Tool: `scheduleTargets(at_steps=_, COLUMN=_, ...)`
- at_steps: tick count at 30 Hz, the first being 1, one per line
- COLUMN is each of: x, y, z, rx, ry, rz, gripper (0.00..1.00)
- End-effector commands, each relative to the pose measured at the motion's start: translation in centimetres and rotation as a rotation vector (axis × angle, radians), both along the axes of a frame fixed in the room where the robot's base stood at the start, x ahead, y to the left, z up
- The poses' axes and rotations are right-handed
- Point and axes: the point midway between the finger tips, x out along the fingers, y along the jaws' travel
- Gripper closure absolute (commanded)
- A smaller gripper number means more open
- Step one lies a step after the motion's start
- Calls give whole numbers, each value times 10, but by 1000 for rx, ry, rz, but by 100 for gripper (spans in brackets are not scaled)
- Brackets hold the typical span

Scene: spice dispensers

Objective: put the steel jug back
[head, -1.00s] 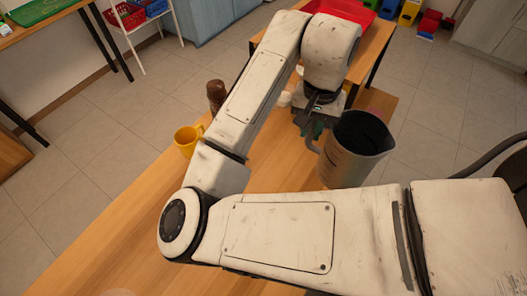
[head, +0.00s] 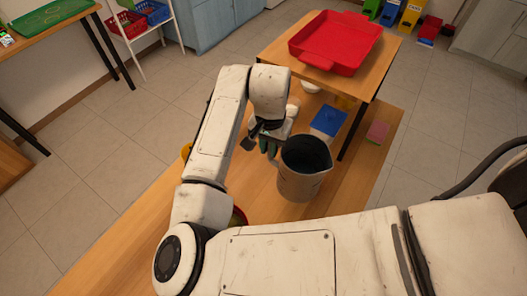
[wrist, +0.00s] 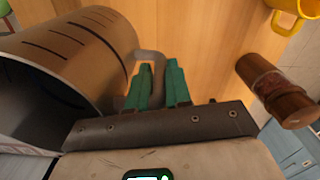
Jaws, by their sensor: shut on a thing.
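The steel jug (head: 303,178) is a grey cylinder with a dark open top, in the middle of the head view. It seems upright there. In the wrist view, the jug (wrist: 85,50) fills the left side, its handle reaching toward my fingers. My gripper (head: 268,146) is beside the jug on its left in the head view. In the wrist view, the green fingers of my gripper (wrist: 160,85) are closed around the jug's handle. The jug is over the wooden table (head: 110,225); its base's exact height above the top is hard to tell.
A brown wooden grinder (wrist: 275,90) and a yellow mug (wrist: 292,10) are to the right in the wrist view. A blue-lidded box (head: 328,121), a white bowl (head: 311,87) and a pink block (head: 377,131) lie beyond the jug. A red tray (head: 340,40) sits on a raised shelf.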

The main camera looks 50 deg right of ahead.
Motion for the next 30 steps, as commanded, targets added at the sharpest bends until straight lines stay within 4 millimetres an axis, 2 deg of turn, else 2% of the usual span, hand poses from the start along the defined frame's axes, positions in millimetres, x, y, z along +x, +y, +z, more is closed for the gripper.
scheduleTargets(at_steps=3, x=10, y=0, z=-11, rx=0, ry=2, rz=1, gripper=100)
scheduleTargets(at_steps=11, x=20, y=0, z=-22, rx=0, ry=1, rz=0, gripper=100)
scheduleTargets(at_steps=18, x=20, y=0, z=-51, rx=0, ry=2, rz=-1, gripper=100)
scheduleTargets(at_steps=30, x=20, y=0, z=-57, rx=-1, ry=1, rz=0, gripper=100)
